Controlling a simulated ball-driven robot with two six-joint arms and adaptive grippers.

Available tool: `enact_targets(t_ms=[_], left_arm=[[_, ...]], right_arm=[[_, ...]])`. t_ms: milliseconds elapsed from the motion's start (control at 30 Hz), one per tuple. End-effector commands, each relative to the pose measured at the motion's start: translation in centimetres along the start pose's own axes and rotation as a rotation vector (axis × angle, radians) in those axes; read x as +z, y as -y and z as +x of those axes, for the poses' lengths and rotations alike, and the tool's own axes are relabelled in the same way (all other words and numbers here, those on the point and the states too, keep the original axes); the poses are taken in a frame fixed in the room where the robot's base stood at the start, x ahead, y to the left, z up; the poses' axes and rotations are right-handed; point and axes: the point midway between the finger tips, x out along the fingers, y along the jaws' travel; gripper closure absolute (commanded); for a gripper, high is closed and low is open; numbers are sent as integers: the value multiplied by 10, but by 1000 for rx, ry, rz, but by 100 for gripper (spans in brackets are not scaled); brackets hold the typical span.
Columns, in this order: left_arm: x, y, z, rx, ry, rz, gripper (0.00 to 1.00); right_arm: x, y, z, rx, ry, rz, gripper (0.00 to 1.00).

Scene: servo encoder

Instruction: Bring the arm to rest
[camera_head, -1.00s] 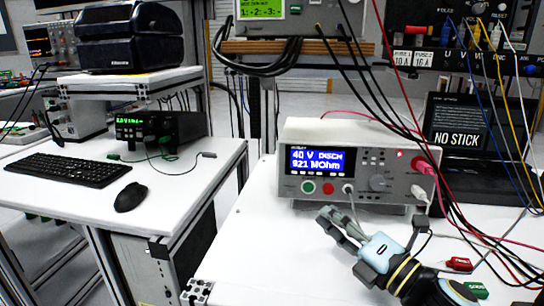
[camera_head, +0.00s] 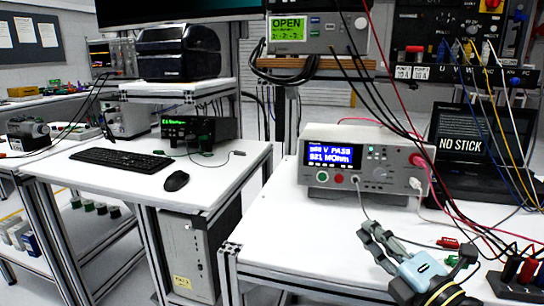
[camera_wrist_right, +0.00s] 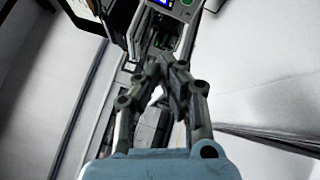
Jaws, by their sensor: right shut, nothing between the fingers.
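My right gripper (camera_head: 370,238) comes in at the lower right of the head view, over the white table in front of the tester. It is shut and empty, and its fingertips meet in the right wrist view (camera_wrist_right: 164,66). The tester (camera_head: 372,165) is a light box with a blue screen that appears to read "PASS" and an MOhm value. The gripper is in front of the tester and appears apart from it. Part of my right arm is cut off by the frame edge. My left gripper is not in view.
Red and black cables hang over the right side. A laptop (camera_head: 472,140) reading "NO STICK" stands behind. A red connector (camera_head: 447,243) lies right of my gripper. A second table on the left holds a keyboard (camera_head: 120,160) and mouse (camera_head: 176,181). The right table's left front (camera_head: 275,240) is clear.

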Motion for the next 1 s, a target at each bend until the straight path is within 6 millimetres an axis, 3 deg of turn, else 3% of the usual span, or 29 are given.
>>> enact_targets(t_ms=[233,367,567,700,1000], left_arm=[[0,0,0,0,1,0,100],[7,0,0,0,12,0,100],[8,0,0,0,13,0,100],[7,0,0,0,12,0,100],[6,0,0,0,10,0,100]], right_arm=[[36,4,-19,-87,185,175,100],[60,11,-40,-157,328,330,100],[86,30,-101,-318,620,697,100],[75,45,-165,-497,859,1039,100],[17,41,-252,-805,1127,1427,100]])
